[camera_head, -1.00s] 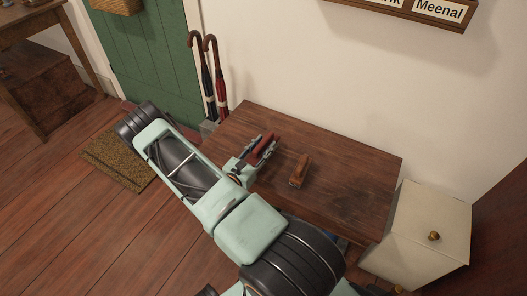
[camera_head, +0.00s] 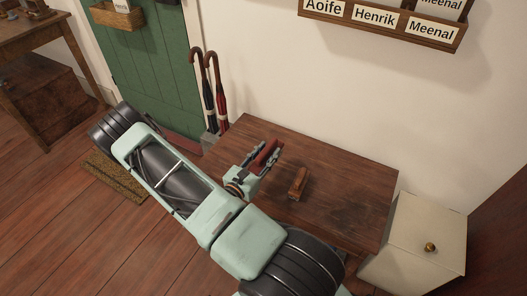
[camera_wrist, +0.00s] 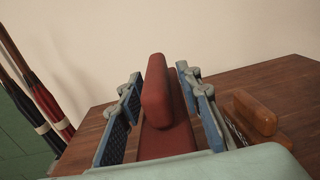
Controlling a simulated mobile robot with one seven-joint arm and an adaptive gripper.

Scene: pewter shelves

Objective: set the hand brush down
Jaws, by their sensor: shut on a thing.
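My gripper (camera_head: 262,160) is shut on a dark red hand brush (camera_head: 266,151), with its blue-padded fingers on either side. In the wrist view the red hand brush (camera_wrist: 157,95) sits between the fingers, showing a rounded upright part on a wider base. Its underside is hidden. The brush is over the left part of the dark wooden table (camera_head: 345,205). I cannot tell whether it touches the top.
A brown wooden-handled object (camera_head: 298,183) lies on the table just right of my gripper; it also shows in the wrist view (camera_wrist: 255,113). Umbrellas (camera_head: 212,95) stand past the table's back left corner. A cream cabinet (camera_head: 415,240) stands at the right. The table's right half is clear.

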